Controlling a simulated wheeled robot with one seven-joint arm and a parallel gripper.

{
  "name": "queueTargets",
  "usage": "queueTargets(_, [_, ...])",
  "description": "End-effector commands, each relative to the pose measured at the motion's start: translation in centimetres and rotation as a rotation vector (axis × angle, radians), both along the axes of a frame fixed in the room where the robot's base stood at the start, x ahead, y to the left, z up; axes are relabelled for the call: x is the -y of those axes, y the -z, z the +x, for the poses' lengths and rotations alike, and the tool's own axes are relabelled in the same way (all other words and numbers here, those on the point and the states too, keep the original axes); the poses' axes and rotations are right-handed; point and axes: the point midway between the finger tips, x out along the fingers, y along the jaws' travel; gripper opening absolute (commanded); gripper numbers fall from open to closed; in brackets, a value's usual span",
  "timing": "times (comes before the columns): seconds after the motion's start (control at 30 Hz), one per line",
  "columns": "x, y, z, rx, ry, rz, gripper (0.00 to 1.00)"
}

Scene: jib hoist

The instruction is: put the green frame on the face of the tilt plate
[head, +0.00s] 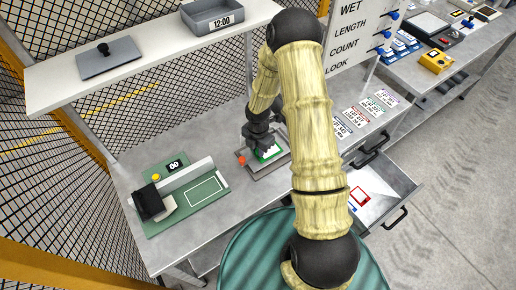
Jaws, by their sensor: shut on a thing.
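My gripper (266,148) points down at the middle of the bench, partly hidden by my own arm. It is shut on the green frame (270,157), whose green edge shows just below the fingers. The frame is over a grey plate (262,172) with an orange-red knob (242,160) at its left; this looks like the tilt plate. I cannot tell whether the frame touches the plate's face or hangs just above it. The right side of the plate is partly hidden by my arm.
An open drawer (375,208) at right holds a red frame (359,196). Above, a shelf (150,58) carries a grey bin (215,17) and a knobbed plate (108,58).

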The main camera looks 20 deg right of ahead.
Motion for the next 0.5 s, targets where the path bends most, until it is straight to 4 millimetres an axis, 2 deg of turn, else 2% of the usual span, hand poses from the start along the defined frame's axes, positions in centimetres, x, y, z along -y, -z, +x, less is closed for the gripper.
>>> queueTargets(0.1, [0.00,0.34,-0.01,0.000,0.000,0.000,0.00])
queueTargets(0.13, [0.00,0.34,-0.01,0.000,0.000,0.000,0.20])
queueTargets(0.23, [0.01,0.26,-0.01,0.000,0.000,0.000,0.40])
queueTargets(0.5, [0.01,0.22,-0.01,0.000,0.000,0.000,0.40])
